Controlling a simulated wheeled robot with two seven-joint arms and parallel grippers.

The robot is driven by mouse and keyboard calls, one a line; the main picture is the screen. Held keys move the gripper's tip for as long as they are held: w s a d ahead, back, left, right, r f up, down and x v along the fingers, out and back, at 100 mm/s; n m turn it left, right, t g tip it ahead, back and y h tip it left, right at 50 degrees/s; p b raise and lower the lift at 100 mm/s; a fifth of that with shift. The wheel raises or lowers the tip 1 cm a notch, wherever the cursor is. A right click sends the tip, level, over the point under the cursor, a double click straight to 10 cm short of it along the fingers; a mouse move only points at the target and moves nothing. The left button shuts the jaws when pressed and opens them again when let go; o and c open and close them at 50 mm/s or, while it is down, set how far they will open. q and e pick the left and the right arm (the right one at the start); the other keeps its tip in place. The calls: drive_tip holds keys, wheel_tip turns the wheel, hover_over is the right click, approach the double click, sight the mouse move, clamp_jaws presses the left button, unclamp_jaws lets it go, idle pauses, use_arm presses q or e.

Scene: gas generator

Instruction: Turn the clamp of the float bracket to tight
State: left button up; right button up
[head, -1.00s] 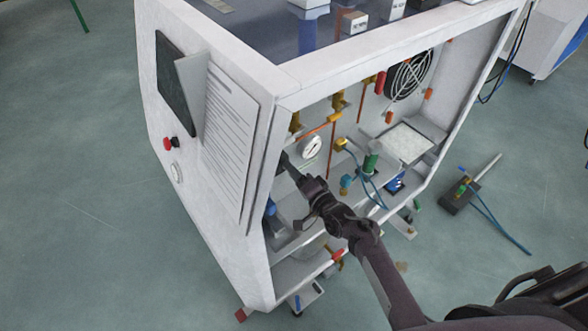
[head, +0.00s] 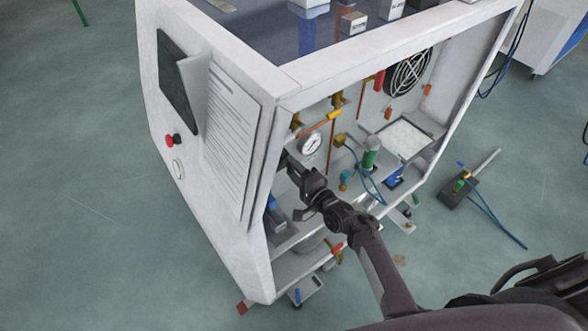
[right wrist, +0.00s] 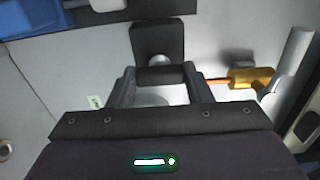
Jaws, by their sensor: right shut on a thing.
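In the right wrist view, a black plate (right wrist: 158,38) is mounted on the grey cabinet wall, with a round silver piece (right wrist: 160,63) at its lower part. This appears to be the float bracket. A dark bar (right wrist: 162,76), which appears to be its clamp, lies between the fingers of my right gripper (right wrist: 162,88). My right gripper is shut on this bar. In the head view the right gripper (head: 288,160) reaches into the open cabinet at its left inner wall. The clamp is hidden there by the gripper and the cabinet edge. My left gripper is not in view.
The white generator cabinet (head: 215,235) is open at the front; its frame edge stands close left of my arm. Inside are a pressure gauge (head: 311,144), a green-topped fitting (head: 371,153), copper pipes and a fan (head: 408,72). A tool with a blue hose (head: 459,189) lies on the floor.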

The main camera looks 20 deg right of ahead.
drive_tip(key=o, duration=1)
drive_tip(key=v, duration=0.7)
drive_tip(key=shift+s+d, duration=0.15)
drive_tip(key=shift+s, duration=0.2)
